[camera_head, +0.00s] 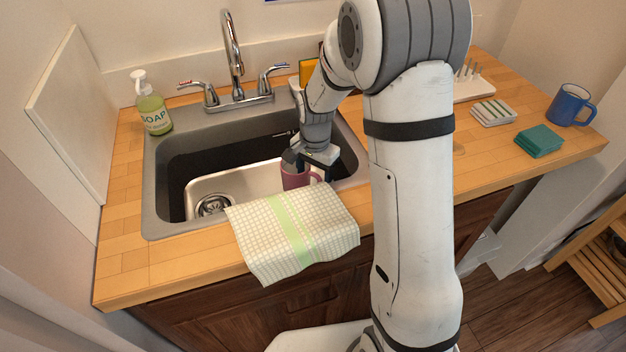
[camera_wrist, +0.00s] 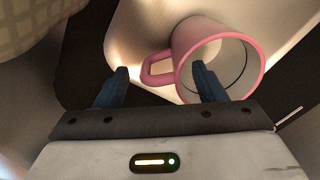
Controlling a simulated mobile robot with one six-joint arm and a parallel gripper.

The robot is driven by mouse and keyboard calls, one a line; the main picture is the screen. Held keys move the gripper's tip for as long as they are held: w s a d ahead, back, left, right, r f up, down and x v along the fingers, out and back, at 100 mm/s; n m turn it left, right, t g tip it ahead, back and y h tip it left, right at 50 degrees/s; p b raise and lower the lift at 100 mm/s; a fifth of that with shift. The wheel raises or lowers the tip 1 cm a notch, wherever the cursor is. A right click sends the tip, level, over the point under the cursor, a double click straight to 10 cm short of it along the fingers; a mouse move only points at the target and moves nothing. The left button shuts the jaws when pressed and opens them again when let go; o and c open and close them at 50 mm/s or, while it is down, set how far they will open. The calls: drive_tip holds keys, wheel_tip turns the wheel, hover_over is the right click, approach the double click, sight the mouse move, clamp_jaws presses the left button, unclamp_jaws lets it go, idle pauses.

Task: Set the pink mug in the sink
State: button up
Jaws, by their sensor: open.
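The pink mug (camera_head: 292,181) is within the sink (camera_head: 158,208), at the right side near the front rim. Its handle points right in the head view. My gripper (camera_head: 308,165) reaches down into the sink right at the mug. In the wrist view the pink mug (camera_wrist: 188,43) shows its open mouth, with the handle on its left. My gripper (camera_wrist: 160,82) is open, with one finger left of the handle and the other overlapping the mug's rim. I cannot tell whether that finger is inside the mug. The mug's contact with the sink floor is hidden.
A checked towel (camera_head: 265,240) hangs over the sink's front edge. The faucet (camera_head: 232,55) and soap bottle (camera_head: 152,105) stand behind and left. A blue mug (camera_head: 569,105), teal sponges (camera_head: 539,140) and a soap dish (camera_head: 493,112) sit on the right counter.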

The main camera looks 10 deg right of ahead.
wheel_tip(320, 180, up, 9)
drive_tip(key=shift+f, duration=0.1)
drive_tip(key=s+d+r+n, duration=0.1)
drive_tip(key=s+r, duration=0.1)
drive_tip(key=s, duration=0.1)
drive_tip(key=s+d+r+n, duration=0.1)
drive_tip(key=s+r, duration=0.1)
drive_tip(key=s, duration=0.1)
drive_tip(key=s+d+r+n+t, duration=0.1)
drive_tip(key=s+r, duration=0.1)
drive_tip(key=s, duration=0.1)
drive_tip(key=shift+s+d+r, duration=0.1)
drive_tip(key=shift+d, duration=0.2)
drive_tip(key=s+d+n, duration=0.1)
drive_tip(key=s+n, duration=0.1)
drive_tip(key=s, duration=0.4)
drive_tip(key=s+d+r+n+t, duration=0.1)
drive_tip(key=s+n, duration=0.2)
drive_tip(key=s, duration=0.3)
drive_tip(key=shift+s+d+r, duration=0.15)
drive_tip(key=shift+s+d, duration=0.15)
drive_tip(key=shift+d, duration=0.05)
drive_tip(key=shift+r+p, duration=0.85)
drive_tip(key=shift+p, duration=0.05)
